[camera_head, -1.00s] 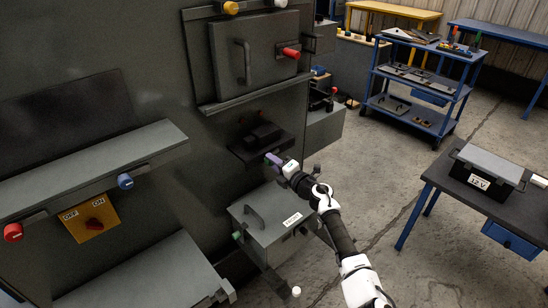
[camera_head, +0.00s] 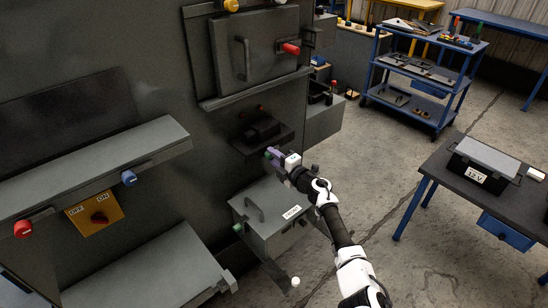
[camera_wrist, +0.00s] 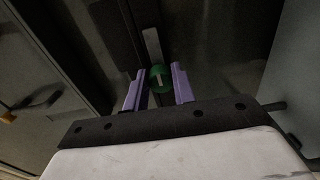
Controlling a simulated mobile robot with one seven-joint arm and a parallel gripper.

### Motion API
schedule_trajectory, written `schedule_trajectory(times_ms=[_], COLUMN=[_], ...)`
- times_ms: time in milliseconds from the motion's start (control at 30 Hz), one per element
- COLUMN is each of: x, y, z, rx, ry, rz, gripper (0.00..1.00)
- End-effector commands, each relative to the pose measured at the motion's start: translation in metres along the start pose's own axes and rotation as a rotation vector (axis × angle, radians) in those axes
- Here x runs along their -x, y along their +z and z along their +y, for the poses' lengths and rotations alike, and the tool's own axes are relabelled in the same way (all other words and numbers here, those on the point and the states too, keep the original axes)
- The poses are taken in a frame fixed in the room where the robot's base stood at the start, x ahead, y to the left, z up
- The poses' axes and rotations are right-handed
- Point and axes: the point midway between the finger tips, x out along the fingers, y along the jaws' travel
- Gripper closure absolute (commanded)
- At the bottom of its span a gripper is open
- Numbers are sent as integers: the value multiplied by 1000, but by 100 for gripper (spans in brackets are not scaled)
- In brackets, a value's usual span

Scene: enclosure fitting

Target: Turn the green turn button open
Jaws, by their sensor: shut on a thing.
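The green turn button (camera_wrist: 160,77) is round and shows between the two purple fingers in the wrist view. My gripper (camera_wrist: 158,86) is shut on it, with one finger at each side.
A grey lidded box (camera_head: 270,215) with a handle and another green knob (camera_head: 238,228) sits below my gripper. A grey door (camera_head: 258,48) with a red knob (camera_head: 291,49) is above. A table with a 12 V case (camera_head: 485,165) stands right, with open floor between.

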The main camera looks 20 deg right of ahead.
Motion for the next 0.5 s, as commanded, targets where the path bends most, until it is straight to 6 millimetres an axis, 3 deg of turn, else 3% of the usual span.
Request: schedule_trajectory(times_ms=[33,67,200,500], x=[0,0,0,1], y=[0,0,0,0], z=[0,0,0,0], rx=[-2,-2,-1,0], ry=[0,0,0,0], rz=[0,0,-1,-1], gripper=[97,72,53,52])
